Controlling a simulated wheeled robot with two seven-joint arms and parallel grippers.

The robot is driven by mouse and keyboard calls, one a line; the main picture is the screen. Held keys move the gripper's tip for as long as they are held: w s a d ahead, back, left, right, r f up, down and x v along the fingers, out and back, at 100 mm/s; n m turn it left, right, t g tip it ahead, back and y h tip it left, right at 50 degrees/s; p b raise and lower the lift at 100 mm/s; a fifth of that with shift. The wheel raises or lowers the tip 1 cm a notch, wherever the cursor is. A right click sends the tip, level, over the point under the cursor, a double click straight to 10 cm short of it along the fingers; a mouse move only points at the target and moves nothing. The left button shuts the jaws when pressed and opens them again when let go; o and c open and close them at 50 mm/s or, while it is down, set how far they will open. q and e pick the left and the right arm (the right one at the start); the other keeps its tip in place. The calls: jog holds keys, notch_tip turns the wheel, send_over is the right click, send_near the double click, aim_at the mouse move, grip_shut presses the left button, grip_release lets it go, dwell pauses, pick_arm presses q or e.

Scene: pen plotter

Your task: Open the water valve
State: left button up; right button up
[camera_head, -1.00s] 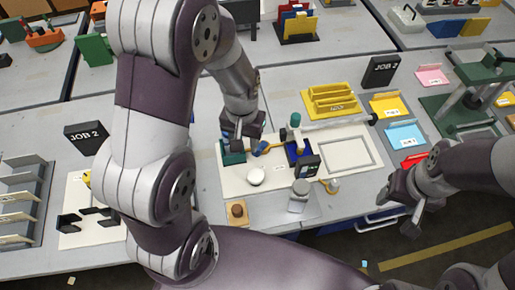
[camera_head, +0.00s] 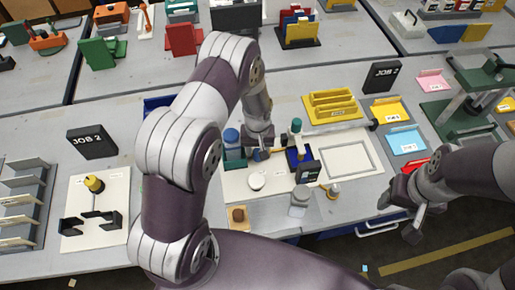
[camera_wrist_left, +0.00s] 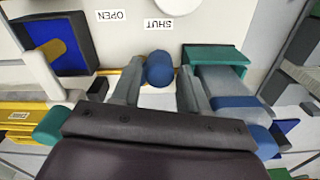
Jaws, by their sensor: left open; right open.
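The water valve's lever is brass with a blue knob (camera_wrist_left: 159,70), seen in the left wrist view near the SHUT label (camera_wrist_left: 167,25). The OPEN label (camera_wrist_left: 110,15) is farther left there. My left gripper (camera_wrist_left: 160,75) is open, with one finger on each side of the knob; I cannot tell whether they touch it. In the head view, my left gripper (camera_head: 261,148) points down over the plotter's white base plate (camera_head: 235,190) and hides most of the lever. My right gripper (camera_head: 402,213) is open and empty, beyond the table's front edge.
A teal block (camera_wrist_left: 215,55) sits close beside the right finger in the wrist view. A dark blue tray (camera_wrist_left: 60,45) stands on the other side. A white round disc (camera_head: 257,180) and a small jar (camera_head: 299,203) lie toward the front. A yellow rack (camera_head: 332,104) stands behind.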

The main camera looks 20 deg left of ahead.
pick_arm(q)
jog(key=shift+f, duration=0.3)
jog(key=c, duration=0.8)
jog(key=shift+o, duration=0.2)
